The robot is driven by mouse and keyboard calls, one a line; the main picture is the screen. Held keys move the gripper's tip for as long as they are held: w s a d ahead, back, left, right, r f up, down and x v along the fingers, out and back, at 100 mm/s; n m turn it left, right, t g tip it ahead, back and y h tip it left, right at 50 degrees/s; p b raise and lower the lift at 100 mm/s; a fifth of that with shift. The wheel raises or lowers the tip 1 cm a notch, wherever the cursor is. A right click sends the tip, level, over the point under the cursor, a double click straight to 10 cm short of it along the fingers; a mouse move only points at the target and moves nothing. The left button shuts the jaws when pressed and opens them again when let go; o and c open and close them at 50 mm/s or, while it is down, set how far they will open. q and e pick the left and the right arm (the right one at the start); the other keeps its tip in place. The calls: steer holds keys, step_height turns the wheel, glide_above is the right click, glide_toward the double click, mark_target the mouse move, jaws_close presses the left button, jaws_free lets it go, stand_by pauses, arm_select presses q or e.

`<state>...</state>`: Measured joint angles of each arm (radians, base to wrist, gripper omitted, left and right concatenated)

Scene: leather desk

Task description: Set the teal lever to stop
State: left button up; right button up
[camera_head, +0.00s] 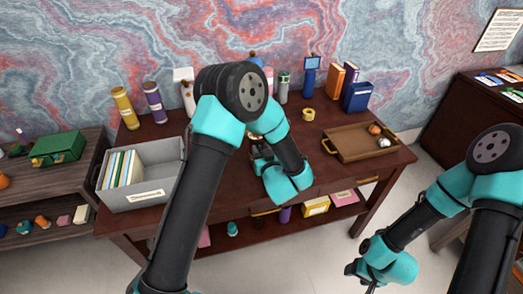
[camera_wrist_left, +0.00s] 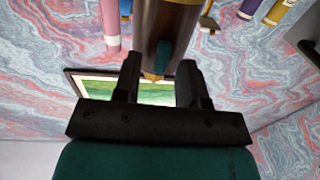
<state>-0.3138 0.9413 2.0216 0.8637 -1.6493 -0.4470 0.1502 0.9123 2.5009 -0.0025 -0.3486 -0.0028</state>
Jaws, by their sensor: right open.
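In the left wrist view a dark brown cylindrical body with a brass-coloured lower end (camera_wrist_left: 172,22) carries a small teal lever (camera_wrist_left: 163,57). My left gripper (camera_wrist_left: 159,72) is open, its two black fingers apart on either side of the teal lever, with a visible gap. I cannot tell whether either finger touches it. Any "stop" marking is not visible. In the head view my left gripper (camera_head: 260,150) is over the middle of the desk, and my arm hides the lever. My right gripper (camera_head: 364,272) hangs open and empty at the lower right, away from the desk.
On the desk (camera_head: 300,135) stand a grey bin (camera_head: 170,153) with books, a wooden tray (camera_head: 350,143) with small balls, yellow (camera_head: 125,107) and purple (camera_head: 154,102) bottles, a tape roll (camera_head: 308,114), and upright books (camera_head: 357,97). A shelf (camera_head: 50,185) is at left.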

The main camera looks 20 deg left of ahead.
arm_select(q)
steer(key=v, duration=1.7)
steer(key=shift+s+d, duration=0.2)
steer(key=shift+a, duration=0.1)
